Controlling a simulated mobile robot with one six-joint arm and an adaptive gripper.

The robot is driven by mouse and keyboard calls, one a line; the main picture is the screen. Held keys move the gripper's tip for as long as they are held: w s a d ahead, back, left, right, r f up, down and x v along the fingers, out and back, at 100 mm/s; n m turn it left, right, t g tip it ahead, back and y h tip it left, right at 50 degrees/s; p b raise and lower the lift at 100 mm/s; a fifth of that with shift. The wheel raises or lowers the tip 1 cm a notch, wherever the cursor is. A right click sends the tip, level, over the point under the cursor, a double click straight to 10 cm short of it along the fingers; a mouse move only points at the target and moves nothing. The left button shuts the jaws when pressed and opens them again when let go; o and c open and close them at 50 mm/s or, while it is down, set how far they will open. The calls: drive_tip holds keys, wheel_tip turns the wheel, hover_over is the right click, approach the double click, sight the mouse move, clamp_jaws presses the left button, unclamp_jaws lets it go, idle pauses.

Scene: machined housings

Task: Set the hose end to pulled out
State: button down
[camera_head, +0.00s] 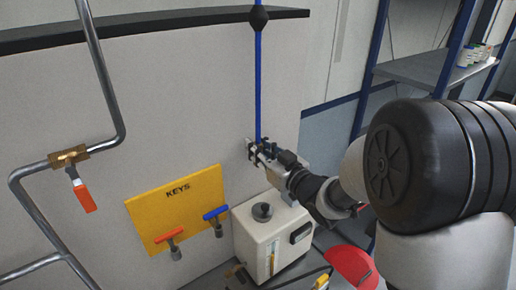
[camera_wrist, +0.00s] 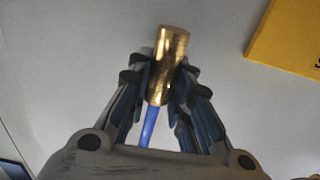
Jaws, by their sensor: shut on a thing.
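The blue hose (camera_head: 258,85) runs straight down from above, past a dark bulb-shaped stop (camera_head: 258,18), to my gripper (camera_head: 259,152). In the wrist view, the brass hose end (camera_wrist: 168,62) sits between the two fingers of my gripper (camera_wrist: 160,84), with its tip standing out beyond them. The blue hose (camera_wrist: 149,127) shows behind the brass between the fingers. My gripper is shut on the hose end, in front of the pale wall panel. In the head view the brass is hidden by the gripper.
A yellow KEYS board (camera_head: 178,207) with red (camera_head: 168,236) and blue (camera_head: 215,213) handles is below left. A white container (camera_head: 270,240) stands just below my gripper. A pipe with a brass valve (camera_head: 68,156) is at left. A shelf (camera_head: 430,70) is at right.

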drive_tip(key=shift+s+f+b, duration=0.1)
drive_tip(key=shift+f+b, duration=0.7)
drive_tip(key=shift+f, duration=0.65)
drive_tip(key=c, duration=1.4)
unclamp_jaws()
drive_tip(key=shift+r, duration=0.1)
drive_tip(key=v, duration=1.2)
